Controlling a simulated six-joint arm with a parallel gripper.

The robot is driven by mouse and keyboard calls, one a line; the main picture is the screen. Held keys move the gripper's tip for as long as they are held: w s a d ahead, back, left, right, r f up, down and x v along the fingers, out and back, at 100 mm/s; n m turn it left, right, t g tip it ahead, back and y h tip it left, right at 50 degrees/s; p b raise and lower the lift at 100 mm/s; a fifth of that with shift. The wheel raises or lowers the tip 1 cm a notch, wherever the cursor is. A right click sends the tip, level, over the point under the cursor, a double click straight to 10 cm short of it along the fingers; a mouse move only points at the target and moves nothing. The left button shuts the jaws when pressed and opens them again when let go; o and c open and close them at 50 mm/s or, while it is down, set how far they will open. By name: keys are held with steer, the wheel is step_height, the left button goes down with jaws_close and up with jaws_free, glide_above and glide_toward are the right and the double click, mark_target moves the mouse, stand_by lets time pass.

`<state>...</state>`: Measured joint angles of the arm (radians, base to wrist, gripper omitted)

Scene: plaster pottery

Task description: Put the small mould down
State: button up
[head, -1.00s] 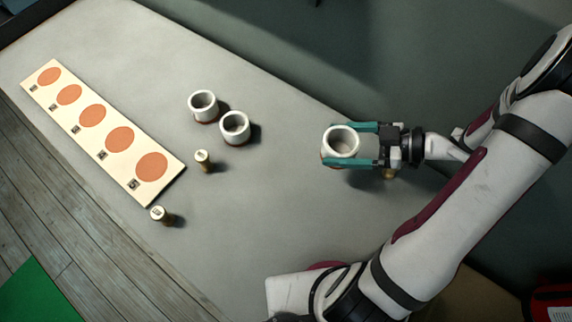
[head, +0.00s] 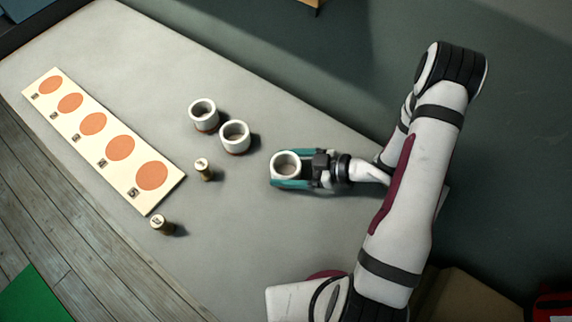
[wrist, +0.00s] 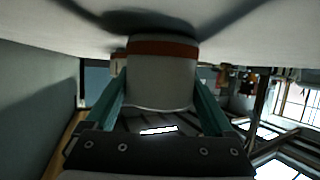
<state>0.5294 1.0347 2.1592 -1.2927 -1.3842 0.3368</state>
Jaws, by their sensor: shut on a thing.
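The small mould (head: 286,163) is a white, hollow cup shape with a reddish-brown band by its base. My gripper (head: 290,169) is shut on it, one teal finger on each side, and it is upright over the grey table in the head view. In the wrist view the mould (wrist: 160,80) sits between the teal fingers (wrist: 160,100), its banded end close to the table surface. I cannot tell whether it touches the table. Two similar white moulds stand to the left, one at the back (head: 203,115) and one nearer (head: 235,137).
A small brass-coloured weight (head: 203,169) stands left of my gripper, and another (head: 161,224) is near the table's front edge. A cream board (head: 143,203) with several orange discs lies at the left. The grey table (head: 235,235) is clear in front of my gripper.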

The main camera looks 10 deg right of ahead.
steer(key=o, duration=1.3)
steer(key=shift+f, duration=0.1)
steer(key=shift+o, duration=0.2)
steer(key=v, duration=1.2)
steer(key=shift+s, duration=0.1)
